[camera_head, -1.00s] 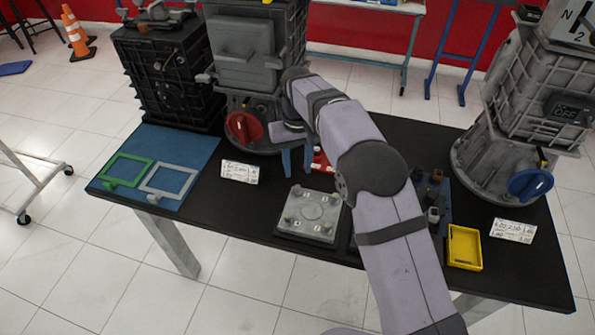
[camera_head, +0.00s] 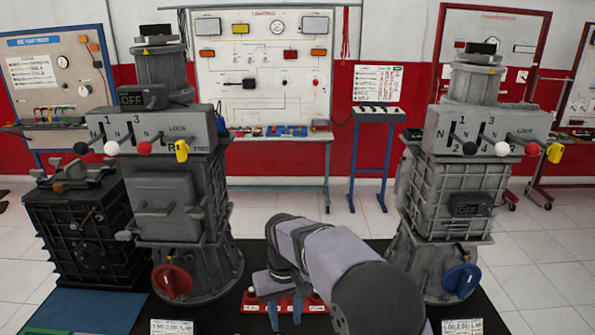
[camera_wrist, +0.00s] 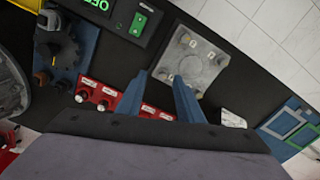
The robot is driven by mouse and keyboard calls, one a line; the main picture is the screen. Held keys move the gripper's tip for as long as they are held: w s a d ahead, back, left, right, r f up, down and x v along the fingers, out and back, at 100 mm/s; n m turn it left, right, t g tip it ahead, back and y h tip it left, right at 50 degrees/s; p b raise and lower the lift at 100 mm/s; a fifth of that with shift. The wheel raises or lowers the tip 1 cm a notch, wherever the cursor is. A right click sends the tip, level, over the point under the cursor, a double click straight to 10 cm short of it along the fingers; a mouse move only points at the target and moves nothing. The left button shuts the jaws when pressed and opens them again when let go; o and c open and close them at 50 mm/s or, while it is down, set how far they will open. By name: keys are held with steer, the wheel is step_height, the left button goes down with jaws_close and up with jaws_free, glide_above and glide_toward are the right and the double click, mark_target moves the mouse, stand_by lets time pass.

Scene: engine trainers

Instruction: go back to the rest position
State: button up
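My gripper (camera_head: 285,314) hangs over the black table in the head view, between the two grey engine trainers. In the wrist view its two blue fingers (camera_wrist: 160,80) stand apart with nothing between them. A red block with labelled knobs (camera_wrist: 100,96) lies beyond and beside the fingers. It also shows behind the fingers in the head view (camera_head: 254,301). A grey square plate (camera_wrist: 188,60) with studs lies just past the fingertips in the wrist view. My arm hides part of the table.
The left trainer (camera_head: 170,208) has a red knob (camera_head: 172,281); the right trainer (camera_head: 455,190) has a blue knob (camera_head: 461,281). A black engine block (camera_head: 80,230) stands at the left. A green-lit box (camera_wrist: 127,22) and a blue mat (camera_wrist: 290,118) show in the wrist view.

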steer(key=s+d+f+m, duration=0.2)
steer(key=s+d+m, duration=0.2)
steer(key=s+d, duration=1.4)
steer(key=s, duration=0.4)
steer(key=shift+f, duration=0.3)
